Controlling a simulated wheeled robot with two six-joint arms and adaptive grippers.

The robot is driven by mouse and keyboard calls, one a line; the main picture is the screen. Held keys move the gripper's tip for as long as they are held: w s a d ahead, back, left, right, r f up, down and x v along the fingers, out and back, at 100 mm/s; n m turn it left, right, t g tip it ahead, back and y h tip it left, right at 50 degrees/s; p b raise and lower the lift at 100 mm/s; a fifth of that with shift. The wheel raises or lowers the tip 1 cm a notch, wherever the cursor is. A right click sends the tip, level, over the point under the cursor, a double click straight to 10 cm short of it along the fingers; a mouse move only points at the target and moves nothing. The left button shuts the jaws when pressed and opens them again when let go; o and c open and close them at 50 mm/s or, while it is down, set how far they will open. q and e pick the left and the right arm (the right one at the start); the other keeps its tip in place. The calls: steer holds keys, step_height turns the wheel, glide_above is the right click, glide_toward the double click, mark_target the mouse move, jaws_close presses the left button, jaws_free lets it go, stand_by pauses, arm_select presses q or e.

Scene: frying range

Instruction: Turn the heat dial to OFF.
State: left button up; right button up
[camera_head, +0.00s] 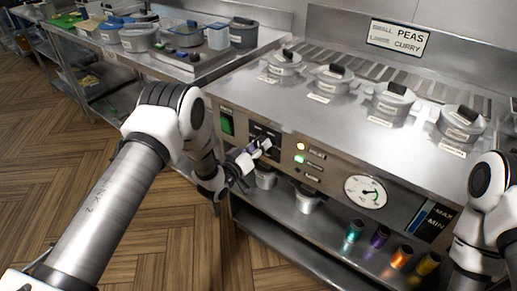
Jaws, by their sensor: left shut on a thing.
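The frying range front panel (330,180) runs across the middle of the view. My left gripper (254,152) is at its left part, in front of a dark plate (262,131). It is shut on a small pale knob, which I take to be the heat dial (265,143). The fingers cover much of the knob, and its pointer and markings are too small to read. My right arm comes in at the right edge; its gripper is not in view.
A green switch (227,123) is left of the dial. Indicator lamps (299,159), one lit green, and a round gauge (365,192) are to the right. Lidded pots (393,99) stand on top. Coloured cups (380,237) stand on the lower shelf (290,222).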

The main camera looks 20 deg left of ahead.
arm_select(q)
steer(key=n+b, duration=0.1)
steer(key=n, duration=0.2)
steer(key=shift+n, duration=0.3)
steer(key=n+b, duration=0.1)
steer(key=n, duration=0.3)
steer(key=shift+a+n, duration=0.1)
steer(key=shift+n, duration=0.2)
steer(key=n, duration=0.4)
steer(key=shift+b, duration=0.35)
steer(key=n, duration=0.4)
steer(key=shift+h, duration=0.3)
steer(key=shift+n+b, duration=0.3)
steer(key=shift+n, duration=0.1)
steer(key=o, duration=1.2)
steer(key=shift+f, duration=0.1)
steer(key=shift+c, duration=0.2)
